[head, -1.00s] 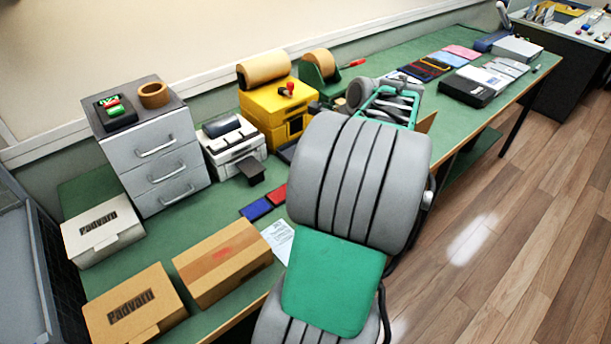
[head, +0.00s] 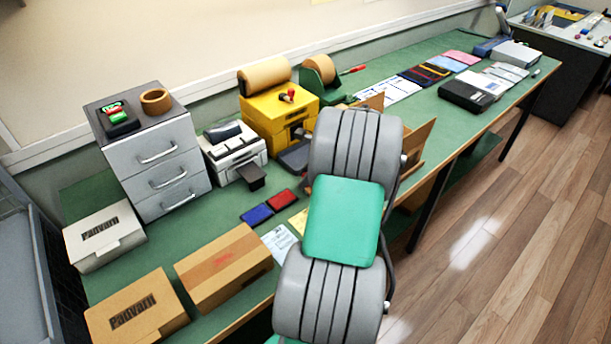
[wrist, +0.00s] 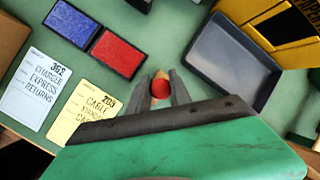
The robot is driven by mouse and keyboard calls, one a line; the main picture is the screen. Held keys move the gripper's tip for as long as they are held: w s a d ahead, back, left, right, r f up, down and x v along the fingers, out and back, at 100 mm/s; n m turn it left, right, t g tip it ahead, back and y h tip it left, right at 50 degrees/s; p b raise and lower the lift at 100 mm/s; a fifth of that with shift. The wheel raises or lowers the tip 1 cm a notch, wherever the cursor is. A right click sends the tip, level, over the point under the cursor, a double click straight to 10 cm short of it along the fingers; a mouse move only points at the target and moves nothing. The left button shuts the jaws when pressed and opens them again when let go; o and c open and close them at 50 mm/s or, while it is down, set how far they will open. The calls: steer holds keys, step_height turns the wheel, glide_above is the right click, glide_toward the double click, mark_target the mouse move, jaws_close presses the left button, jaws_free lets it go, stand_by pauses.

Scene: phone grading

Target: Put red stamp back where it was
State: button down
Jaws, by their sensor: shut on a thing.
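The red stamp (wrist: 160,90) shows in the wrist view as a round red top with a tan part beside it. My gripper (wrist: 161,88) is shut on it, one finger on each side. The stamp's lower end is hidden, so I cannot tell whether it touches the surface below. The red ink pad (wrist: 118,53) and blue ink pad (wrist: 72,25) lie to its left; a grey tray (wrist: 271,92) is to its right. In the head view my arm hides the gripper and the held stamp. The pads (head: 282,198) lie on the green bench (head: 222,208).
A yellow unit (head: 268,105) with a small red-and-black object (head: 287,96) on top stands at the back. A yellow card (wrist: 92,112) and white card (wrist: 35,88) lie near the pads. Cardboard boxes (head: 222,266) line the front edge. An open carton (head: 417,145) stands behind my arm.

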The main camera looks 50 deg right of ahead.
steer(key=c, duration=1.2)
jaws_free()
steer(key=shift+o, duration=0.2)
steer(key=v, duration=1.2)
steer(key=w+a+r+n+g, duration=0.1)
steer(key=w+a+n, duration=0.2)
steer(key=a+n, duration=0.65)
steer(key=w+a+r+n, duration=0.2)
steer(key=a+n, duration=0.2)
steer(key=a, duration=1)
steer(key=s+a+f+n, duration=0.1)
steer(key=s+a+n, duration=0.3)
steer(key=a+n, duration=0.3)
steer(key=s+a+f+n+h, duration=0.1)
steer(key=s+a+n, duration=0.3)
steer(key=a+n, duration=0.3)
steer(key=shift+s+f+g, duration=0.3)
steer(key=shift+s, duration=0.1)
